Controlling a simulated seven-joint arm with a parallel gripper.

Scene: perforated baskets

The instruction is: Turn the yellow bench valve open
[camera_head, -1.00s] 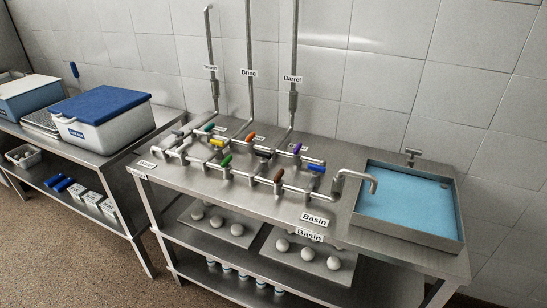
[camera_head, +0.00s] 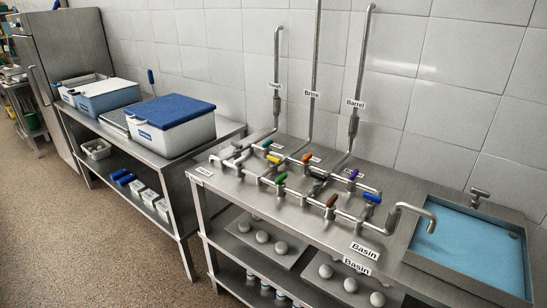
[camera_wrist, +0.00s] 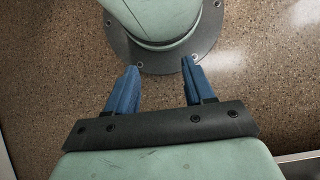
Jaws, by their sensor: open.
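The yellow bench valve (camera_head: 274,159) is a small yellow handle on the pipework of the steel bench, in the head view. It sits between the teal handle (camera_head: 267,143) behind it and the green handle (camera_head: 281,179) in front. Its exact turn angle is too small to tell. My gripper (camera_wrist: 155,85) shows only in the wrist view, with its two blue fingers apart and nothing between them. It points down over the speckled floor and my own round base, away from the bench valves.
Orange (camera_head: 307,158), purple (camera_head: 354,174), brown (camera_head: 331,200), blue (camera_head: 372,198) and black handles crowd the same pipes. Upright pipes labelled Brine and Barrel rise behind. A water-filled basin (camera_head: 410,258) is at right. A side table (camera_head: 165,168) with a blue-lidded box (camera_head: 172,123) stands left.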

